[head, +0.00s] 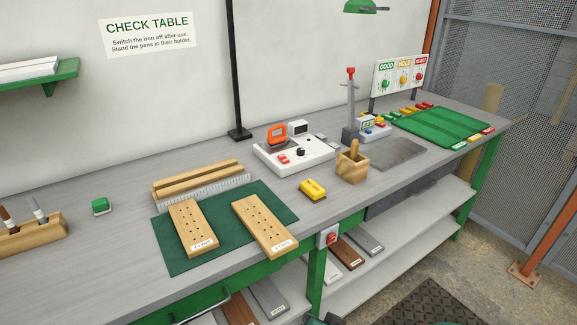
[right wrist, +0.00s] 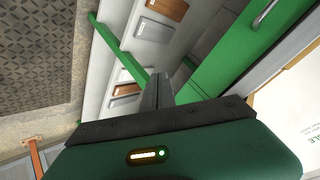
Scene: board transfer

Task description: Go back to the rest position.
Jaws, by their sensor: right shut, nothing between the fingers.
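My right gripper (right wrist: 157,85) shows in the right wrist view. Its two dark fingers are together with nothing between them. It hangs in front of the bench, with the green frame and lower shelves behind it. In the head view, a small dark green piece at the bottom edge seems to be part of my right arm. My left gripper is in neither view. The grey workbench (head: 110,262) runs across the head view. No gripper touches anything on it there.
Two drilled wooden boards (head: 190,227) (head: 263,227) lie on a green mat (head: 225,205). A yellow block (head: 313,190), a wooden holder (head: 352,167) and a white instrument (head: 293,155) stand further right. A red switch (head: 329,237) sits on the front edge. Lower shelves (head: 400,232) hold several boards.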

